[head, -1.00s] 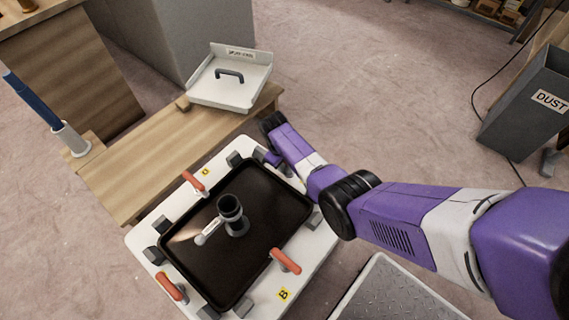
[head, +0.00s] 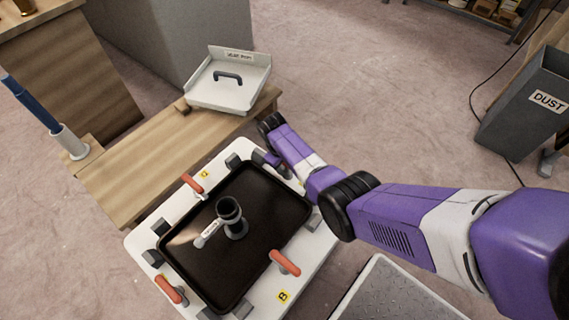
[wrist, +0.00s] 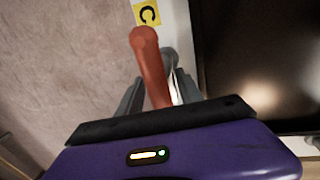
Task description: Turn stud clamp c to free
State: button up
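In the wrist view, stud clamp c's red handle (wrist: 150,65) points up the picture toward a yellow C label (wrist: 147,12). My gripper (wrist: 155,75) has one grey finger on each side of this handle. A pale gap shows between the handle and the right finger, so the gripper looks open around it. The lower end of the handle is hidden behind my gripper body. In the head view, my gripper (head: 268,157) is down at the far right corner of the white plate (head: 139,240), and clamp c is hidden behind my arm there.
A black tray (head: 270,205) on the plate holds a dark upright fitting (head: 230,212). Other red handles stand at the left edge (head: 192,184), front left (head: 170,290) and front right (head: 285,262). A white bin (head: 215,90) sits on the wooden bench (head: 130,180); a DUST bin (head: 530,110) stands right.

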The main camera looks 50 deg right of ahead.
jog(key=r+p, duration=0.1)
jog(key=r, duration=0.2)
jog(key=a+r+p, duration=0.1)
jog(key=r+p, duration=0.1)
jog(key=r, duration=0.2)
jog(key=shift+a+r+p, duration=0.2)
jog(key=shift+r+p, duration=0.05)
jog(key=shift+p, duration=0.05)
